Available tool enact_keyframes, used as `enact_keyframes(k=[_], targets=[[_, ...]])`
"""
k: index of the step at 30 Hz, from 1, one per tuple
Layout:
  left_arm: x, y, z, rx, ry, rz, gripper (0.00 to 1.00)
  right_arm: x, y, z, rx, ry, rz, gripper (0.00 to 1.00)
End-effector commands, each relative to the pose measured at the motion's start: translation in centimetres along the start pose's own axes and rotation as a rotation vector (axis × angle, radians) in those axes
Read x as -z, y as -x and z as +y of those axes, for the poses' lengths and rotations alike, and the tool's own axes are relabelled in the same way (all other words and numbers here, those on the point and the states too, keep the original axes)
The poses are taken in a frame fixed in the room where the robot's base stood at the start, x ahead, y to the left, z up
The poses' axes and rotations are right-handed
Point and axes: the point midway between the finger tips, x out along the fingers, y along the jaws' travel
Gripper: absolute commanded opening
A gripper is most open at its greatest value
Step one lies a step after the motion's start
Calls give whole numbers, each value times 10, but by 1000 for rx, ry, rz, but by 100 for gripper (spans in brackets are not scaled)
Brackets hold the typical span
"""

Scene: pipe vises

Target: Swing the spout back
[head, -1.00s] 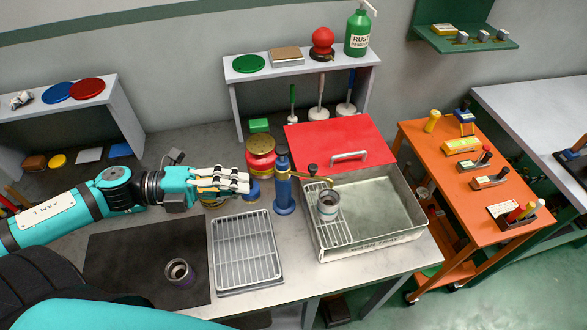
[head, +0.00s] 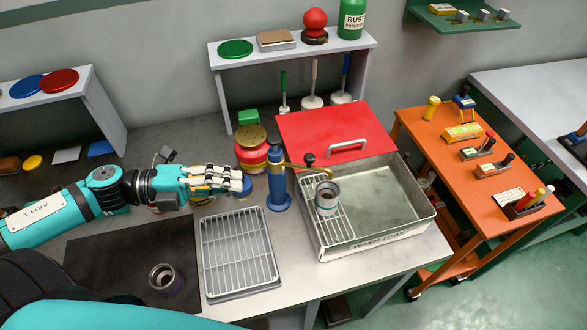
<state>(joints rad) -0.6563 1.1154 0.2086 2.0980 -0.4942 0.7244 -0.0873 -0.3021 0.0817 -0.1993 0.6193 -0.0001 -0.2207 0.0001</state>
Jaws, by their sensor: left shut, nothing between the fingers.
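A blue pump (head: 277,180) stands upright on the bench, left of the wash tray (head: 375,241). Its brass spout (head: 292,166) reaches right, toward the left part of the tray, with a dark knob (head: 309,160) near its end. A grey metal cup (head: 327,196) stands on the rack in the tray, below and right of the spout. My left gripper (head: 238,182) is shut and empty, left of the pump with a small gap. It partly covers a blue-lidded jar behind it. My right gripper is out of view.
A wire rack (head: 238,252) and a dark mat (head: 120,265) with a second cup (head: 165,280) lie in front. A red jar (head: 250,150) stands behind my left gripper. The red lid (head: 335,132) is at the tray's back. An orange cart (head: 470,190) is at right.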

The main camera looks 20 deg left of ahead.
Motion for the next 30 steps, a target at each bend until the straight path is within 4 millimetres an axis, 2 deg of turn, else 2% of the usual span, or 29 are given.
enact_keyframes(k=[11,20,30], targets=[[0,-48,-3,4,-6,2,0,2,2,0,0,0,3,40],[0,-96,-6,5,-3,1,0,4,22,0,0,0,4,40],[-26,-123,-2,1,-1,0,0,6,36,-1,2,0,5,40]])
